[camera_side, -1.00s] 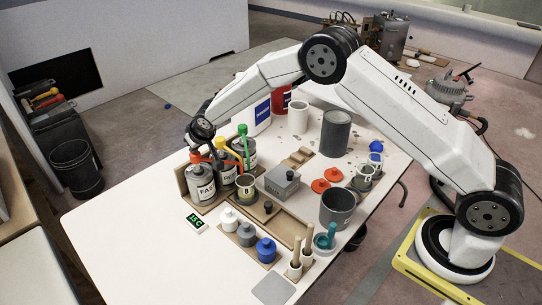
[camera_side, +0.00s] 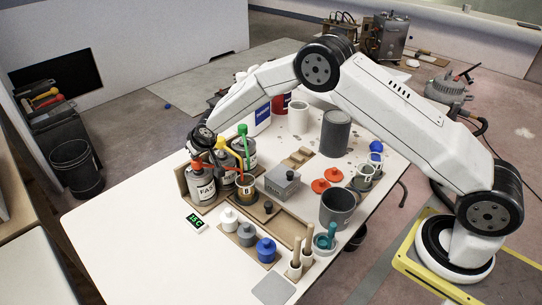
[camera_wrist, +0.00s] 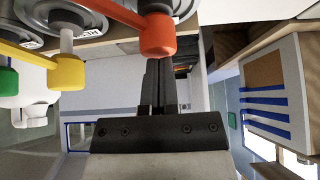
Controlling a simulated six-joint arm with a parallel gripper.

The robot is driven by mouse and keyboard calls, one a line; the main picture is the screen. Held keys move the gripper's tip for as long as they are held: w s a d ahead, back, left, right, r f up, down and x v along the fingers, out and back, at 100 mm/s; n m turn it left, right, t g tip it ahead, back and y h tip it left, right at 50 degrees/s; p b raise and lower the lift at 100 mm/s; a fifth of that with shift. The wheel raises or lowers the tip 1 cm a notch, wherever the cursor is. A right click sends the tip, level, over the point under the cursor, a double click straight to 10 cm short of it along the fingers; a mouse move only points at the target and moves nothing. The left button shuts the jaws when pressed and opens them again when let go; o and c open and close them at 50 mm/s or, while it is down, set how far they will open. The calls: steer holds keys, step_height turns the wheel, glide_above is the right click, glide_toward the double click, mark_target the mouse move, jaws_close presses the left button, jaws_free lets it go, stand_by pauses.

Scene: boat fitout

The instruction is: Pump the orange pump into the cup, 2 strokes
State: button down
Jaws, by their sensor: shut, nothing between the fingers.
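The orange pump's head (camera_wrist: 158,38) is large in the wrist view, with its orange arm running to the upper left. My gripper (camera_wrist: 159,62) is shut and empty, its fingertips right at this head. In the side view my gripper (camera_side: 198,155) is over the pump on the grey can labelled FAST (camera_side: 202,188); the arm partly hides the pump top. The small cup marked B (camera_side: 246,191) stands in front of the cans, around the spout ends. Reddish orange shows at the cup's mouth; I cannot tell how much is inside.
Yellow (camera_wrist: 66,72) and green (camera_wrist: 8,82) pump heads are close beside the orange one. A grey box (camera_side: 282,181), small jars and a grey pot (camera_side: 338,207) stand to the right. The front left of the white table (camera_side: 130,220) is clear.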

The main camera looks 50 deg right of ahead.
steer(key=shift+s, duration=0.1)
steer(key=shift+r, duration=2.15)
steer(key=shift+f, duration=2.3)
steer(key=shift+r, duration=2.3)
steer(key=shift+r, duration=0.15)
